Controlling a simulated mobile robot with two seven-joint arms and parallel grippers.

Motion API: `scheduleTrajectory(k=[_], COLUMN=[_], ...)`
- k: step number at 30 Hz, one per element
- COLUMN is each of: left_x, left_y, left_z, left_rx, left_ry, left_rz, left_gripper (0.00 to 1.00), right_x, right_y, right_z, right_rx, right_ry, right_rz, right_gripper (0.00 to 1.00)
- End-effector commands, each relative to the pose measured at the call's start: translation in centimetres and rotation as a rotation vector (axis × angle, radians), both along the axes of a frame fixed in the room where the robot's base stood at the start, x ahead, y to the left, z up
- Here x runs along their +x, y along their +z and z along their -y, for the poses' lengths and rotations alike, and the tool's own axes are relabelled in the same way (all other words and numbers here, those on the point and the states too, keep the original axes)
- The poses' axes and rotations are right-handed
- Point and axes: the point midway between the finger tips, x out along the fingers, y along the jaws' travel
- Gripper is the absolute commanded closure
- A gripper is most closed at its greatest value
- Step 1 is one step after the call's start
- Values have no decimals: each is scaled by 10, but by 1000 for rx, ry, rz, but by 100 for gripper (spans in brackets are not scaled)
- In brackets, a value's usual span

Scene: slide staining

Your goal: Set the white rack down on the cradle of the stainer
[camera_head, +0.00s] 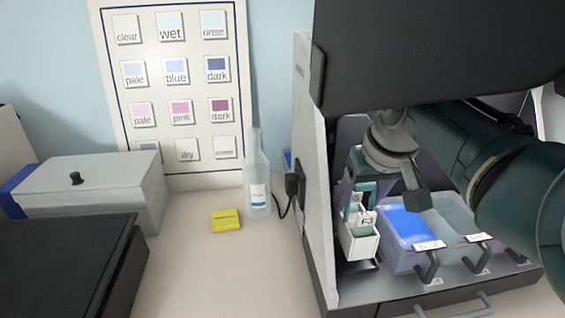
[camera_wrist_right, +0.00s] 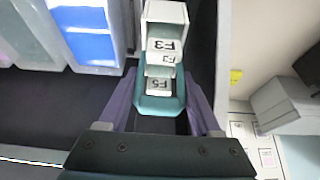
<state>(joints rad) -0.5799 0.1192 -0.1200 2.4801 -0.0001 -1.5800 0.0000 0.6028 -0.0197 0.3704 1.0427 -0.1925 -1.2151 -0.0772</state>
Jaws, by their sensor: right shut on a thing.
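The white rack (camera_head: 359,243) is upright inside the stainer (camera_head: 318,190), at its left end beside the blue bath. Labelled slides stand in it, and it also shows in the wrist view (camera_wrist_right: 165,12), with a teal part (camera_wrist_right: 160,105) at its near end. My right gripper (camera_head: 362,190) comes in from the right and is shut on the rack's upper part. Its purple fingers lie on both sides of the teal part in the wrist view (camera_wrist_right: 160,112). The cradle is hidden or cannot be made out; whether the rack touches anything below is unclear. My left gripper is out of view.
A blue bath (camera_head: 405,225) and a clear bath (camera_head: 450,212) stand right of the rack, with handles in front. The stainer's dark hood (camera_head: 430,50) hangs above. A bottle (camera_head: 257,185) and yellow block (camera_head: 226,220) stand outside, left.

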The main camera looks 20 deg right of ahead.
Motion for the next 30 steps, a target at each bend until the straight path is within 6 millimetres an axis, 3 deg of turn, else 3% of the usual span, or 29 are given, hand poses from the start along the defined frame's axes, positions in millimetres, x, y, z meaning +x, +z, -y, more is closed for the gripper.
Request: scheduleTrajectory(k=[30], left_x=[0], left_y=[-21], left_z=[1], left_rx=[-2], left_ry=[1], left_rz=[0], left_gripper=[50], right_x=[0], right_y=[-27], right_z=[0], right_rx=[0], right_ry=[0], right_rz=[2], right_gripper=[100])
